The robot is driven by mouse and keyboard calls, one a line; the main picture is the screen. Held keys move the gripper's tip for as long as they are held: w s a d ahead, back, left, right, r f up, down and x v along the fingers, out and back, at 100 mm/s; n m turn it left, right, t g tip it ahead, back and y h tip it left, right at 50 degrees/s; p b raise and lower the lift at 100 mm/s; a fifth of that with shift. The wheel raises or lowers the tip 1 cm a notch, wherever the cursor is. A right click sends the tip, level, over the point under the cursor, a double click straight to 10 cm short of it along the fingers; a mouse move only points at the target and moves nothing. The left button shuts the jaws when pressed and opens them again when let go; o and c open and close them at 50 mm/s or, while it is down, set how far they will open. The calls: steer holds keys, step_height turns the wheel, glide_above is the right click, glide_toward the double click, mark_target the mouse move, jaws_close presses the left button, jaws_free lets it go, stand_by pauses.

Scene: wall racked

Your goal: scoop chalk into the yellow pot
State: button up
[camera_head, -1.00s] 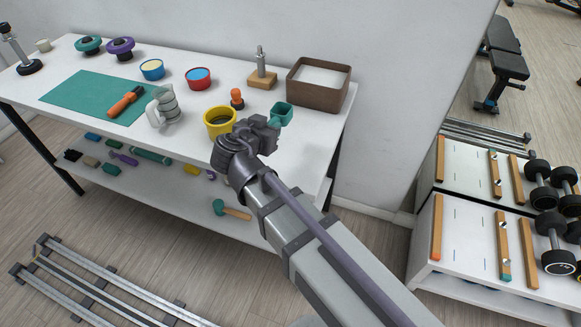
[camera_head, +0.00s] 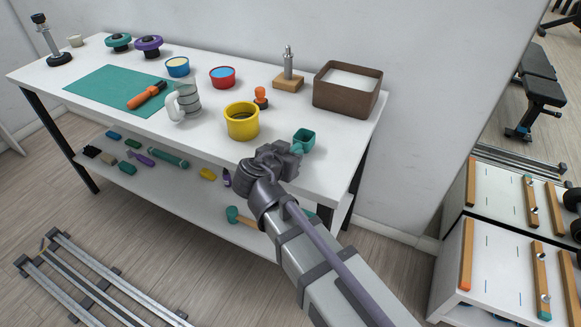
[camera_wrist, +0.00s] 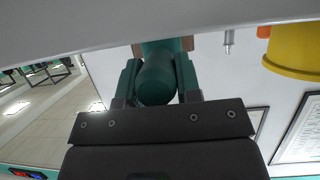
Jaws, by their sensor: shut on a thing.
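My gripper (camera_head: 285,153) is shut on the handle of a teal scoop (camera_head: 303,139). The wrist view shows the scoop's round handle (camera_wrist: 156,82) between the two teal fingers. The square scoop is right of the yellow pot (camera_head: 242,128), apart from it, near the table's front edge. No white shows in the scoop, but its inside is small in view. The yellow pot stands upright and open on the table and also shows at the wrist view's right edge (camera_wrist: 295,50). A brown box (camera_head: 343,102) at the back right holds a white, level fill, which looks like the chalk.
On the white table (camera_head: 205,142) are a grey jug (camera_head: 185,103), a red pot (camera_head: 222,82), a blue pot (camera_head: 178,68), an orange-topped stamp (camera_head: 261,97) and a metal post on a wooden block (camera_head: 288,84). A screwdriver (camera_head: 147,96) lies on a green mat (camera_head: 105,83).

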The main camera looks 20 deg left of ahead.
steer(key=shift+f, duration=0.45)
steer(key=o, duration=0.9)
steer(key=p+v, duration=0.4)
steer(key=v, duration=0.6)
steer(key=shift+s, duration=0.45)
steer(key=shift+d+r, duration=0.1)
